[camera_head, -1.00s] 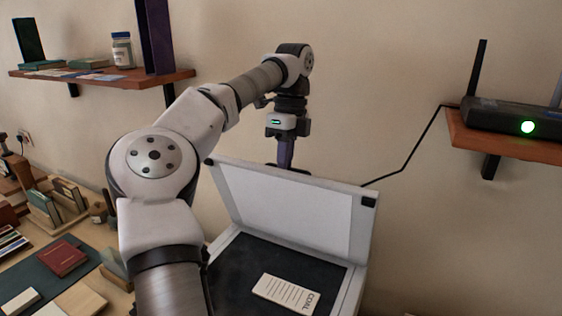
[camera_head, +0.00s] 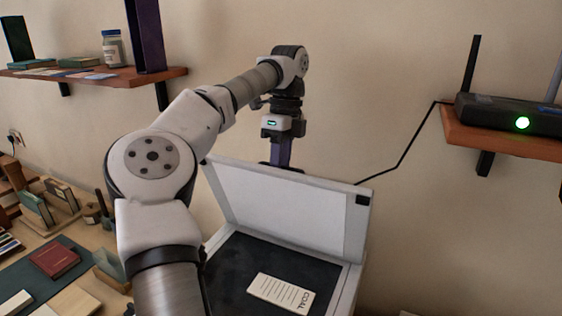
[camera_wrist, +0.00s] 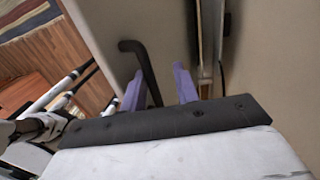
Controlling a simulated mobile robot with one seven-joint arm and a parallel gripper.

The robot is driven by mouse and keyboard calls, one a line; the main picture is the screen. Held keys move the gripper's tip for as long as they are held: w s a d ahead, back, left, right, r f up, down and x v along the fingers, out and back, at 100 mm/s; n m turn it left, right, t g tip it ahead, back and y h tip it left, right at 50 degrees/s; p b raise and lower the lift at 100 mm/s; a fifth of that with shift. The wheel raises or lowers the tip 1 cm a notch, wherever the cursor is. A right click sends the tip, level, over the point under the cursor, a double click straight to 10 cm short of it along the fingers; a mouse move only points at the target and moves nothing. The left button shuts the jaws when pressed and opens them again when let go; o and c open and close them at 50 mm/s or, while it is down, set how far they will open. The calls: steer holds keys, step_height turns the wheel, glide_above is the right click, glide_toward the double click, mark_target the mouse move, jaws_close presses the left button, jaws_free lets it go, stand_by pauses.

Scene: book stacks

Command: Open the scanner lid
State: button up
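The scanner lid (camera_head: 280,208) is raised and leans back, its pale inner face toward the head camera. The scanner's dark glass bed (camera_head: 235,265) lies uncovered below it, with a white card (camera_head: 282,292) printed with lines on it. My gripper (camera_head: 281,164) points down at the lid's upper edge, its purple fingers partly hidden behind that edge. In the wrist view the two purple fingers (camera_wrist: 160,75) stand apart, with a curved black bar (camera_wrist: 141,66) showing between them. I cannot tell whether the fingers touch the lid.
A wall shelf (camera_head: 165,78) with books and a jar (camera_head: 113,48) is at upper left. A router (camera_head: 510,115) sits on a right shelf, its black cable (camera_head: 405,155) running behind the lid. A desk with books (camera_head: 55,260) lies left. The wall is close behind the lid.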

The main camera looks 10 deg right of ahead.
steer(key=shift+a+r, duration=0.25)
steer(key=shift+r, duration=0.05)
stand_by(0.4)
